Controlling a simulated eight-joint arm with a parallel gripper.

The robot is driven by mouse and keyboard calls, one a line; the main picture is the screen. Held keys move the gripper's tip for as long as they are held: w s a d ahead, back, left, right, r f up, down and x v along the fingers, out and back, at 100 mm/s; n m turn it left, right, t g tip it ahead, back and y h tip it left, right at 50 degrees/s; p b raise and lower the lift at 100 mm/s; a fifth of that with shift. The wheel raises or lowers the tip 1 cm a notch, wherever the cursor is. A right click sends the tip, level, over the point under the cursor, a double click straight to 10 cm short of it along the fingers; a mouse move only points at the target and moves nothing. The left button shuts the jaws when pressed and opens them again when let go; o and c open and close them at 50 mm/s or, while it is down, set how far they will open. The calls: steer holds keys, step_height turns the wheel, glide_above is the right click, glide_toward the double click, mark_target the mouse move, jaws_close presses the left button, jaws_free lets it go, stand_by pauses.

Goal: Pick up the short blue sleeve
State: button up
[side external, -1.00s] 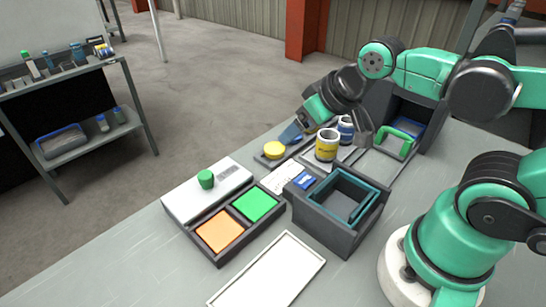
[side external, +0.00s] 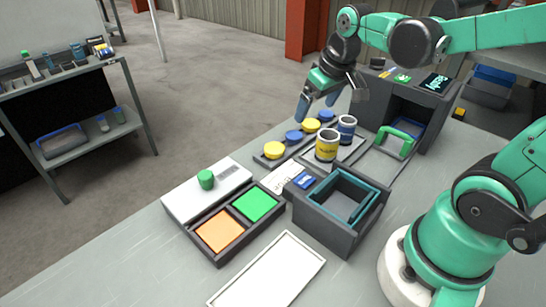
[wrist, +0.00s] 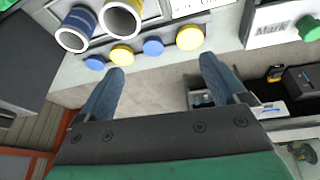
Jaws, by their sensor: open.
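The blue sleeve (side external: 346,128) is an upright hollow cylinder with a white band. It stands behind and right of a yellow sleeve (side external: 326,146), which looks larger. In the wrist view the blue sleeve (wrist: 76,28) is at upper left, beside the yellow sleeve (wrist: 121,18), with their open ends facing the camera. My gripper (side external: 328,103) is open and empty, above and behind the sleeves. In the wrist view my gripper (wrist: 162,67) has its fingers spread wide, apart from both sleeves, with the near finger below the row of discs.
A row of blue and yellow discs (side external: 274,150) lies left of the sleeves. A dark box with a teal frame (side external: 340,225), a white box with a green knob (side external: 206,180) and a two-square tray (side external: 220,231) stand in front. A dark machine (side external: 428,103) stands right.

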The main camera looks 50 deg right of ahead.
mark_target(346, 130)
steer(key=d+f+g, duration=0.1)
steer(key=d+f, duration=0.1)
steer(key=d, duration=0.2)
steer(key=d+f+m+g, duration=0.1)
steer(key=d, duration=0.3)
steer(key=d+f+m+g+y, duration=0.1)
steer(key=d+f, duration=0.1)
steer(key=d, duration=0.2)
steer(key=shift+s+f+g, duration=0.15)
steer(key=shift+f+g, duration=0.15)
steer(key=shift+f, duration=0.05)
steer(key=shift+s+d+f, duration=0.1)
steer(key=shift+d+f, duration=0.3)
steer(key=shift+f, duration=2.7)
jaws_close()
